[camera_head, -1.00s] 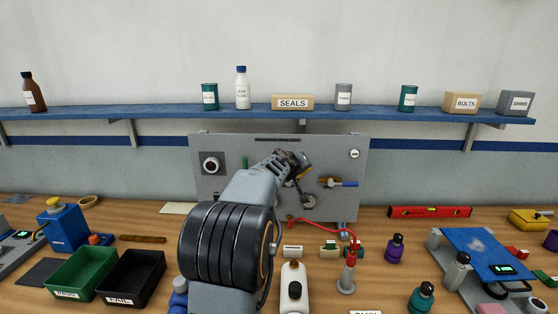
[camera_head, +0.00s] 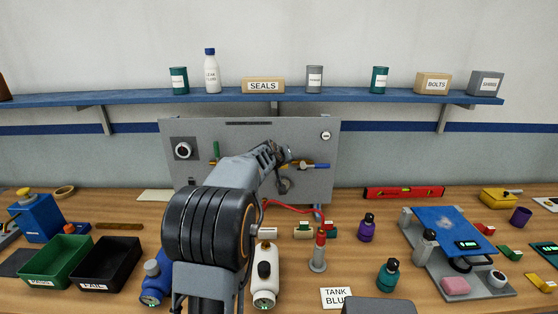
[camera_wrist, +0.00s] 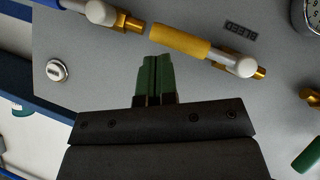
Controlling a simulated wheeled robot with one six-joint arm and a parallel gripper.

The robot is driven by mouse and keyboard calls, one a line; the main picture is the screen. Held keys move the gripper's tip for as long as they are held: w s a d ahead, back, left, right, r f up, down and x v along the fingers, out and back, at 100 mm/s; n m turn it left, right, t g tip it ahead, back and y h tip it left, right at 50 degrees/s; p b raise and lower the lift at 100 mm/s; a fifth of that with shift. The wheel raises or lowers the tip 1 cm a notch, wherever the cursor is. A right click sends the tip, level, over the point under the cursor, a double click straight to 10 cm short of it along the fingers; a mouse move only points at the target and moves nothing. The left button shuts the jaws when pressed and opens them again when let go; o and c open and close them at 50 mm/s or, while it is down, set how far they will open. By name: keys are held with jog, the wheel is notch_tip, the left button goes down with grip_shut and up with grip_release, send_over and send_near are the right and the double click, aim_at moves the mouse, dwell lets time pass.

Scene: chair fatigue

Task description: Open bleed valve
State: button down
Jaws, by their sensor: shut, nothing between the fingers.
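A grey upright panel (camera_head: 225,134) stands at the back of the bench. In the wrist view, a yellow lever (camera_wrist: 180,40) sits near the label BLEED (camera_wrist: 226,31), with a white-capped brass fitting at one end. My gripper (camera_wrist: 154,62) has green fingers, pressed together with nothing between them. The fingertips appear just short of the yellow lever; I cannot tell whether they touch. In the head view my gripper (camera_head: 284,153) is in front of the panel's middle and my arm hides the lever. A blue lever (camera_head: 321,166) sits to its right.
A red hose (camera_head: 290,207) runs below. Bottles, a red-topped cylinder (camera_head: 318,252) and bins (camera_head: 57,262) crowd the bench. A shelf (camera_head: 240,98) hangs above.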

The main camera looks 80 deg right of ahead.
jog(key=shift+s+f+b, duration=0.1)
jog(key=shift+f+b, duration=0.25)
jog(key=shift+f, duration=0.2)
dwell(0.4)
jog(key=s+a+r+p, duration=0.1)
jog(key=a+r, duration=0.8)
jog(key=r, duration=0.1)
jog(key=shift+p, duration=0.4)
jog(key=shift+f, duration=0.15)
